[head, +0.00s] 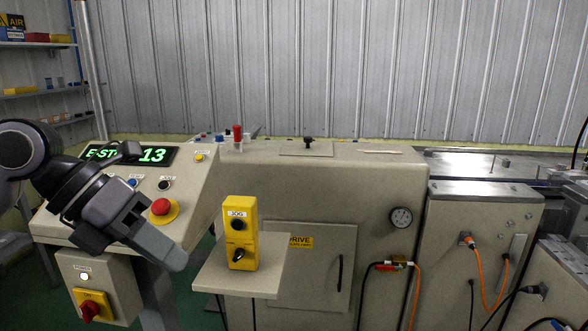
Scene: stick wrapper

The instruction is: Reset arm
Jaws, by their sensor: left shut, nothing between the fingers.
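My left gripper (165,252) comes in from the left and hangs in front of the sloped control panel (195,178). It is shut and empty, with its fingertips pointing down and right. It is left of the yellow jog box (240,232), with a gap between them in the picture. The panel's green display (152,155) reads E-ST and 13, partly covered by my arm. A red mushroom button (161,207) on a yellow ring sits just above and right of the gripper. My right gripper is not in view.
The jog box stands on a small shelf (270,275) that juts out from the machine. A power box (97,285) with a red knob is at lower left. Orange cables (481,270) hang at right. A shelf unit (40,92) stands at far left.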

